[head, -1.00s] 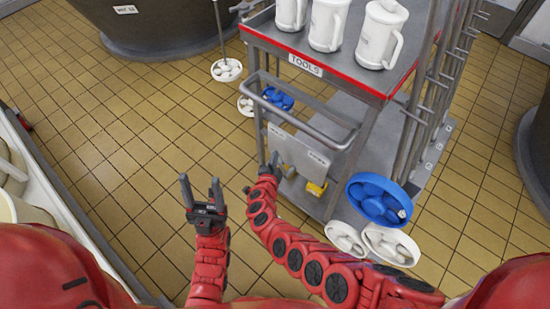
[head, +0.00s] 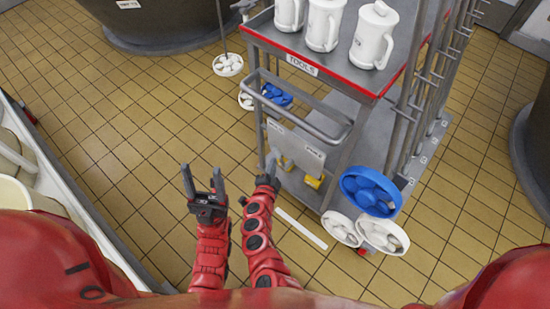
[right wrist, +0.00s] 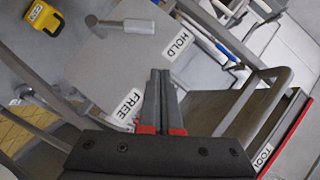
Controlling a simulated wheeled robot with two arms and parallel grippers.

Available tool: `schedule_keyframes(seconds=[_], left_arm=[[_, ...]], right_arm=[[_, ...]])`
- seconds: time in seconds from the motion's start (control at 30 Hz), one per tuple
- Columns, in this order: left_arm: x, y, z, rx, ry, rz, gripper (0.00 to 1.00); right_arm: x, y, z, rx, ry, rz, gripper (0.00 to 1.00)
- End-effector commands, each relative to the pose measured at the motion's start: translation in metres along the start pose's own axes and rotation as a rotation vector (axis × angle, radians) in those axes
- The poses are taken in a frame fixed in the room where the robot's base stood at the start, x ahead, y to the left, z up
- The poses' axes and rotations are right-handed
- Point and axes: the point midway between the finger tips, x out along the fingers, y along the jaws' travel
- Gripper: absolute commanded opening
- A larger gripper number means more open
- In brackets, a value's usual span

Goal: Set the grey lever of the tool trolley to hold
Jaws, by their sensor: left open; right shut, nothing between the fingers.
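The tool trolley (head: 320,72) stands right of centre in the head view, with a pale panel (head: 292,147) low on its near end. In the right wrist view the grey lever (right wrist: 125,25) sits on this panel (right wrist: 115,65), its handle pointing from the pivot toward the HOLD label (right wrist: 178,45). The FREE label (right wrist: 125,107) is further down. My right gripper (head: 271,160) is shut and empty in front of the panel; its fingertips (right wrist: 160,72) appear below the lever, apart from it. My left gripper (head: 203,178) is open and empty, left of the trolley.
White jugs (head: 323,25) stand on the trolley top. A trolley rail (head: 305,118) runs above the panel. Blue (head: 369,190) and white wheel-like discs (head: 383,235) are at the lower right. Tiled floor is clear at left.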

Motion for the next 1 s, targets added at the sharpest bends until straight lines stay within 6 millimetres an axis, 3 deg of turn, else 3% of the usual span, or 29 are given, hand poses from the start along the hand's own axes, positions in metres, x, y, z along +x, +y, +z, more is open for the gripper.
schedule_keyframes(seconds=[0.23,1.0], left_arm=[[-0.001,0.0,0.0,0.0,0.0,0.0,0.59],[-0.001,0.0,0.0,0.0,0.0,0.0,0.59]], right_arm=[[-0.018,-0.002,0.001,0.001,-0.002,0.0,0.0],[-0.02,-0.002,0.001,0.0,-0.002,0.0,0.0]])
